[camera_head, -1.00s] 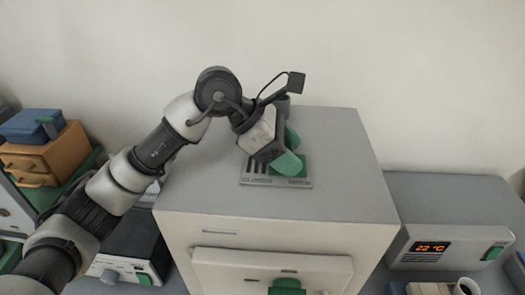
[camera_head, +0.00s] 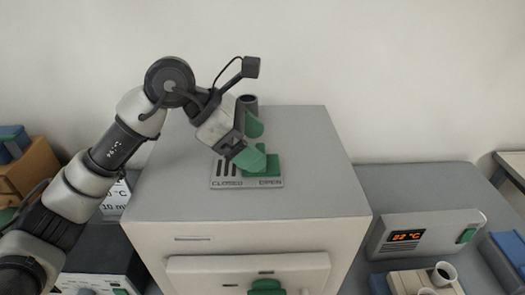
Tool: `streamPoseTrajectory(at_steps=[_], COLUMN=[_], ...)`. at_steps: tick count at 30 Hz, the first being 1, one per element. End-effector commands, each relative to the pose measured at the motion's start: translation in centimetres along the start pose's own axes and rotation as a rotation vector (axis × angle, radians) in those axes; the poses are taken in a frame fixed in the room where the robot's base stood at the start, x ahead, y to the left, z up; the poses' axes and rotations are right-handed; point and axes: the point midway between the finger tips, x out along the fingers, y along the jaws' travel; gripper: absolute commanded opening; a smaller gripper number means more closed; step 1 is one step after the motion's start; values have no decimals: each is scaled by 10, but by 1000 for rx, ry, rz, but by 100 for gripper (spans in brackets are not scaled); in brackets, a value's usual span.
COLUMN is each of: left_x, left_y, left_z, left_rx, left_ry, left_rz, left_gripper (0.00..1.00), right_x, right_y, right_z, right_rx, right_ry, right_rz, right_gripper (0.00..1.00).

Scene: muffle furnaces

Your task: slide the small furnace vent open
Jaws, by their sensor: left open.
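The small vent on the furnace top is a grey plate (camera_head: 230,184) marked CLOSED at left and OPEN at right. Its green slider (camera_head: 269,166) sits toward the OPEN end, and dark slots show at the left. My left gripper (camera_head: 252,141) is open, its two green-tipped fingers apart, just above and behind the slider. The near finger covers part of the slider, so I cannot tell whether they touch. My right gripper is not in view.
The pale furnace (camera_head: 180,205) has a dark round stub (camera_head: 249,102) behind the gripper. At right stands a unit with an orange display (camera_head: 407,236), with cups in front. An orange drawer box (camera_head: 35,165) is at far left.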

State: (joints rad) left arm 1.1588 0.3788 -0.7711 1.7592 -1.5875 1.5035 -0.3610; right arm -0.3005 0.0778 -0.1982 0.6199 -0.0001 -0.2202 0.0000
Motion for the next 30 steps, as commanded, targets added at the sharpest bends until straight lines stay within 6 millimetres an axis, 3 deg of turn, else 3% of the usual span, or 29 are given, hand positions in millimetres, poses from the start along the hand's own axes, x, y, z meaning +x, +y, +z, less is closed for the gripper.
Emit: streamPoseTrajectory(at_steps=[6, 12, 25, 30], left_x=[-45, -72, -80, -98], left_y=[1, 1, 0, 0], left_z=[-1, 0, 2, 21], left_rx=[1, 0, 0, 1], left_ry=[0, -1, 0, 0], left_rz=[5, 2, 0, 1], left_gripper=[85, 85, 85, 85], right_x=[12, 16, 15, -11], right_y=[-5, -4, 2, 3], right_z=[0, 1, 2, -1], right_rx=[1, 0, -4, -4], right_ry=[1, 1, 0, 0], right_rz=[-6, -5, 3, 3], right_gripper=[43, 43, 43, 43])
